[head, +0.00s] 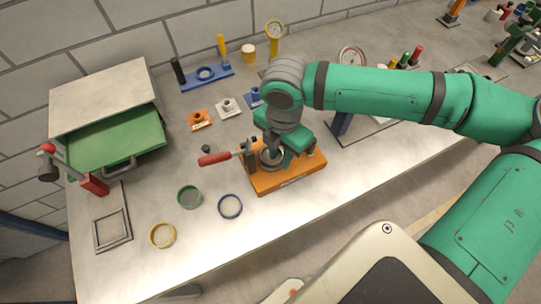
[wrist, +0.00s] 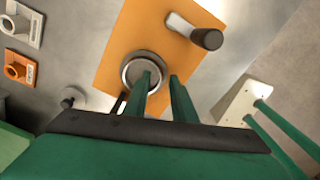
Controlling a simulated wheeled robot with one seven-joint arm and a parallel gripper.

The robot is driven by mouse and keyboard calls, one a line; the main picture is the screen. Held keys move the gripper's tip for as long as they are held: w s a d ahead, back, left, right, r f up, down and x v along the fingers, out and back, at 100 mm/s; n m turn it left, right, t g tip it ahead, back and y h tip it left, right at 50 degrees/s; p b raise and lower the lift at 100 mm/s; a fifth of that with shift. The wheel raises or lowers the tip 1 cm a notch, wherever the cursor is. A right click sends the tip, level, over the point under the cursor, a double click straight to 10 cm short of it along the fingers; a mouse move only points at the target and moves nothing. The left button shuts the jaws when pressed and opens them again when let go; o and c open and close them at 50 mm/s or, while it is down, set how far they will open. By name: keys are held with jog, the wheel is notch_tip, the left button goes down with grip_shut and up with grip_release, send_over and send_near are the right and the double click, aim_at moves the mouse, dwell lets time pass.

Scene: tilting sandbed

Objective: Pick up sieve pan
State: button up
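A round grey metal pan, which looks like the sieve pan (head: 268,162), sits on the orange base (head: 290,182) on the table. In the wrist view the pan (wrist: 128,75) shows its bright rim and grey inside. My gripper (wrist: 163,74) points down at it with two green fingers apart and nothing seen gripped. The left finger overlaps the pan's right part in the picture, and the right finger lies just right of the rim. I cannot tell whether either finger touches the pan. In the head view my gripper hides part of the pan.
A red-handled lever (head: 215,158) sticks out left of the orange base. Blue (head: 230,216), green (head: 181,203) and yellow (head: 153,239) rings lie on the table at left. A green drawer (head: 115,140) and small coloured blocks stand farther back. The table front is mostly clear.

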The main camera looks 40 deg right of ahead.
jog(key=shift+f, duration=0.35)
jog(key=shift+c, duration=0.7)
jog(key=shift+a, duration=0.1)
grip_shut()
jog(key=shift+w+r, duration=0.1)
jog(key=shift+r, duration=0.1)
